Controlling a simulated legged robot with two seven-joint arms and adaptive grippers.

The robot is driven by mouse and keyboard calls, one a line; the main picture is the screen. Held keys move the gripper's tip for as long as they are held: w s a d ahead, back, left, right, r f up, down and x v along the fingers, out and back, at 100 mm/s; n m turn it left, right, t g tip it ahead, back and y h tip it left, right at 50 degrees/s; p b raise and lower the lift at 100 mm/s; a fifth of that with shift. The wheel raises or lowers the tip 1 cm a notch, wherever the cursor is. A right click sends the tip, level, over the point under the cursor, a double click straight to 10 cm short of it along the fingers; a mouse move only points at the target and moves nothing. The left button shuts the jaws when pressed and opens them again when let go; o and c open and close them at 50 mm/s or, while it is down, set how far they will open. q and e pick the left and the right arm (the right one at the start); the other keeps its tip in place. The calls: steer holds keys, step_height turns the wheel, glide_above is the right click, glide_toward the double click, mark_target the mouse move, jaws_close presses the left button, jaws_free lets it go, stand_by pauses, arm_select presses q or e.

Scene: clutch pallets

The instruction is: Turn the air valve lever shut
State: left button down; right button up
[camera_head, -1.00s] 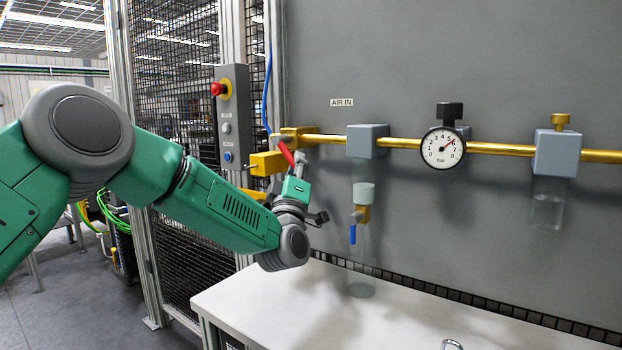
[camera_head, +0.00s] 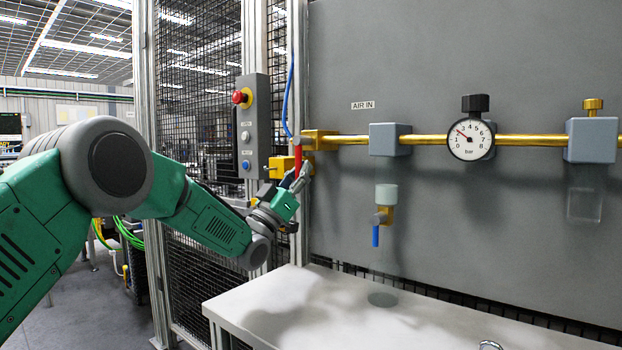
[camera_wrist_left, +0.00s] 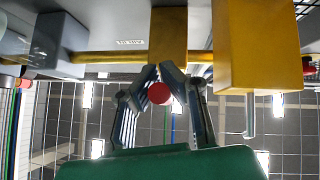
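The red valve lever (camera_head: 297,156) hangs down, crosswise to the brass pipe, below the brass valve body (camera_head: 318,140) at the pipe's left end. In the wrist view its round red end (camera_wrist_left: 158,93) lies between my left fingers. My left gripper (camera_head: 300,178) reaches the lever's lower end from below; in the wrist view its fingertips (camera_wrist_left: 160,73) are close together on either side of the lever. They look closed on it, though the contact itself is partly hidden. The pressure gauge (camera_head: 471,140) has its needle in the upper left, low on the scale. My right gripper is not in view.
A yellow block (camera_head: 281,166) stands close beside the lever. A control box (camera_head: 250,127) with a red button is to the left. A filter bowl with a blue drain lever (camera_head: 376,236) hangs to the right. The white bench (camera_head: 330,305) is below.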

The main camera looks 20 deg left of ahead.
arm_select(q)
steer(key=shift+s+a+r+m+h, duration=0.1)
steer(key=shift+a+r+m+h, duration=0.15)
steer(key=shift+r+m+h, duration=0.15)
steer(key=shift+s+a+r+m+h, duration=0.1)
steer(key=shift+a+r+m+h, duration=0.15)
steer(key=shift+r, duration=0.2)
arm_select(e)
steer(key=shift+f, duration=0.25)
arm_select(q)
steer(key=c, duration=1.8)
jaws_free()
steer(key=shift+s+a, duration=0.1)
steer(key=shift+s, duration=0.05)
steer(key=shift+o, duration=1.3)
steer(key=shift+s+a+r, duration=0.1)
steer(key=shift+s+r, duration=0.1)
steer(key=shift+s, duration=0.15)
steer(key=shift+w+a+f, duration=0.1)
steer(key=shift+w+f, duration=0.2)
steer(key=shift+f, duration=0.2)
steer(key=shift+f+g, duration=0.15)
steer(key=shift+g, duration=0.15)
steer(key=v, duration=1.2)
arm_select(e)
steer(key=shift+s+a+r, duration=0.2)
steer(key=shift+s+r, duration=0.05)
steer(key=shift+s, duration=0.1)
